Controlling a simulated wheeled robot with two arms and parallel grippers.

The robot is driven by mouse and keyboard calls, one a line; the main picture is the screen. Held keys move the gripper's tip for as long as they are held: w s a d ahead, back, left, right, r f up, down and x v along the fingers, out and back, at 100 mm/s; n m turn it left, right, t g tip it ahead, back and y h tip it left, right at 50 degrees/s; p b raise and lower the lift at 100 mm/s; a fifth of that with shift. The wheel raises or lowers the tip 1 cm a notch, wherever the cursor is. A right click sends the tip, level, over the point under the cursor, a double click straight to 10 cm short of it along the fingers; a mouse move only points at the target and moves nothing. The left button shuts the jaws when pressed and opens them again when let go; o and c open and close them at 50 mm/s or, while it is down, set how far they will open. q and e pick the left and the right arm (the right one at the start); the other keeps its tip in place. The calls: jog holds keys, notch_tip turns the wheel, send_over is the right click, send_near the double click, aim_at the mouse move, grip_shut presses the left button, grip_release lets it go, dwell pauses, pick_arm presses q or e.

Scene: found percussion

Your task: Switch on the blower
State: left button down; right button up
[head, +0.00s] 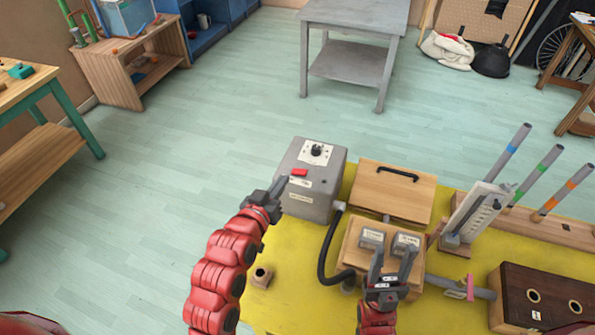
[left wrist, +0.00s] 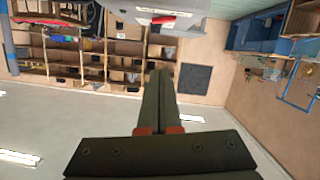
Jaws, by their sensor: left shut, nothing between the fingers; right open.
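The blower looks to be the grey box (head: 310,200), which stands on the yellow mat with a dial (head: 316,152) on its top and a red switch (head: 299,172) below the dial. A black hose (head: 325,262) comes from its right side. Whether the switch is on or off I cannot tell. My left gripper (head: 281,182) is shut and empty, its tips close to the left of the red switch. In the left wrist view the shut fingers (left wrist: 158,75) point toward the box (left wrist: 185,8) and its red switch (left wrist: 163,20). My right gripper (head: 393,254) is open and empty over the wooden block.
A wooden box with a black handle (head: 385,180) stands right of the blower. Upright coloured tubes (head: 548,160) and a dark wooden box (head: 508,310) are at the right. The floor at left is clear.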

pick_arm(q)
jog(key=w, duration=0.1)
jog(key=b, duration=0.1)
send_over(299, 180)
jog(key=shift+w+a+f, duration=0.15)
jog(key=shift+a+f, duration=0.05)
jog(key=shift+f, duration=0.4)
jog(key=shift+w+a+f, duration=0.1)
jog(key=shift+a+f, duration=0.05)
jog(key=shift+f, duration=0.4)
jog(key=f, duration=0.3)
jog(key=shift+s+d, duration=0.25)
jog(key=shift+d+f, duration=0.1)
jog(key=shift+f, duration=0.35)
jog(key=shift+f+b, duration=0.1)
jog(key=shift+b, duration=0.25)
